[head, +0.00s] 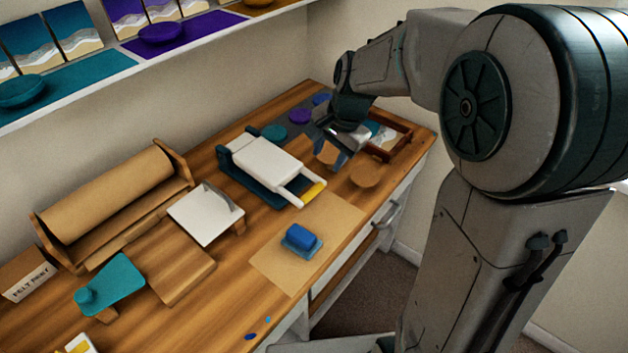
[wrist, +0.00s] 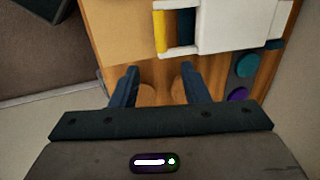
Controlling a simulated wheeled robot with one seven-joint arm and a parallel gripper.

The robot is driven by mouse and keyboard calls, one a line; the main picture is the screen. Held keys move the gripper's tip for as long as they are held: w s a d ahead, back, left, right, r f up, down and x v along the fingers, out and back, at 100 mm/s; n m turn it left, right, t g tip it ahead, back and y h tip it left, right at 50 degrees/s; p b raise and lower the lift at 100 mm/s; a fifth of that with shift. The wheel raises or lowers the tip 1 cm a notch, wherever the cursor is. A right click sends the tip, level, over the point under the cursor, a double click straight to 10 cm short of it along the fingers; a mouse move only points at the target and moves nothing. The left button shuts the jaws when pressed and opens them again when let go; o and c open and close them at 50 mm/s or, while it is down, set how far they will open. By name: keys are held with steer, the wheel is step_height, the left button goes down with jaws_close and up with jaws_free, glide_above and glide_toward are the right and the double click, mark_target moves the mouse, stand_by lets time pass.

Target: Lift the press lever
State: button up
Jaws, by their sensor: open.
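The press (head: 268,160) stands on the wooden bench, with a white top plate and a dark blue base. Its lever has white arms joined by a yellow bar (head: 313,191) and lies low toward the bench's front edge. In the wrist view the white plate (wrist: 228,22) is at the top, and the yellow bar (wrist: 161,31) is left of it. My gripper (wrist: 158,70) is open and empty, its two dark fingers apart and short of the bar in that view. In the head view my gripper (head: 330,155) is over the bench, right of the press.
A brown paper sheet (head: 275,262) lies in front of the press, with a blue block (head: 299,238) on it. A round wooden disc (head: 366,173) and a brown frame (head: 398,147) are near my gripper. A white slab (head: 200,222) and a paper roll (head: 105,195) stand left.

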mark_target(314, 190)
steer(key=x, duration=1.3)
steer(key=shift+f, duration=0.4)
jaws_close()
steer(key=shift+r, duration=0.1)
